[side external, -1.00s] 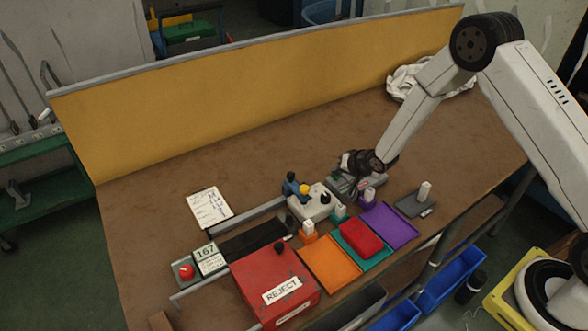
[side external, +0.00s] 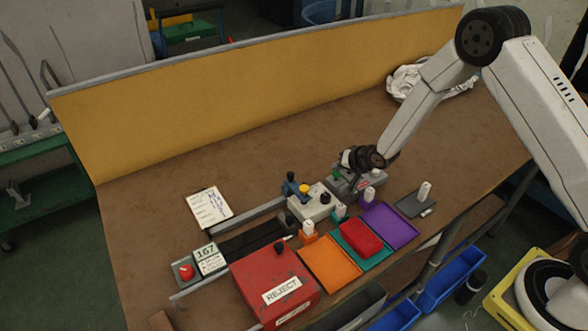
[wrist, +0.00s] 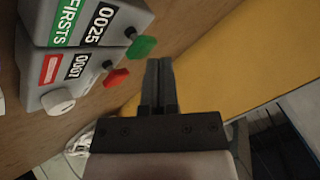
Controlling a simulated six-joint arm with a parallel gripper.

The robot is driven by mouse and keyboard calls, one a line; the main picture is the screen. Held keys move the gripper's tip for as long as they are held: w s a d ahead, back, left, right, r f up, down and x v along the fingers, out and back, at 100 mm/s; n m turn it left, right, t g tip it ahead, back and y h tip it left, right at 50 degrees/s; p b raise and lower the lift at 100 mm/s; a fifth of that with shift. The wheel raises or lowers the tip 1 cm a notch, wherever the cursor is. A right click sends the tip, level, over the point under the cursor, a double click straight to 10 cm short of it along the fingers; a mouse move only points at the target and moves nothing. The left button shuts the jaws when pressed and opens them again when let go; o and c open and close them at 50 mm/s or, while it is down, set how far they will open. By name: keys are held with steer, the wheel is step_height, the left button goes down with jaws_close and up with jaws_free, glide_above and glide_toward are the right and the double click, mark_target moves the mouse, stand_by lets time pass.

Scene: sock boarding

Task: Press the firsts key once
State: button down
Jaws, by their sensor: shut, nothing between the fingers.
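The counter box is grey; in the wrist view its body (wrist: 25,25) fills the upper left. Its green FIRSTS label (wrist: 68,18) sits beside a counter reading 0025, with a green key (wrist: 143,46) sticking out on a short stem. Below are a red label, a counter reading 0007 and a red key (wrist: 115,77). My gripper (wrist: 160,62) is shut and empty, its tips just right of the green key with a small gap in the picture. In the side view the box (side external: 372,180) stands under my wrist, which partly hides it; the fingertips are hard to make out.
A pale machine with a blue lever (side external: 316,206) stands left of the counter box. Purple (side external: 394,226), teal and orange (side external: 328,264) trays, a red REJECT bin (side external: 270,280) and a grey plate with a white peg (side external: 414,205) lie nearer.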

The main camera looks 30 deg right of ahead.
steer(key=shift+r, duration=0.35)
steer(key=shift+r, duration=2.5)
steer(key=n+g+h, duration=0.1)
steer(key=n+g, duration=0.2)
steer(key=n, duration=0.1)
glide_toward(339, 175)
steer(key=s+f+v, duration=0.1)
steer(key=s+v, duration=0.1)
steer(key=v, duration=0.7)
steer(key=s+a+r+n+g, duration=0.2)
steer(key=s+n+g, duration=0.1)
steer(key=s, duration=1)
steer(key=shift+s+n+g, duration=0.3)
steer(key=shift+s+n, duration=0.05)
steer(key=shift+n, duration=0.05)
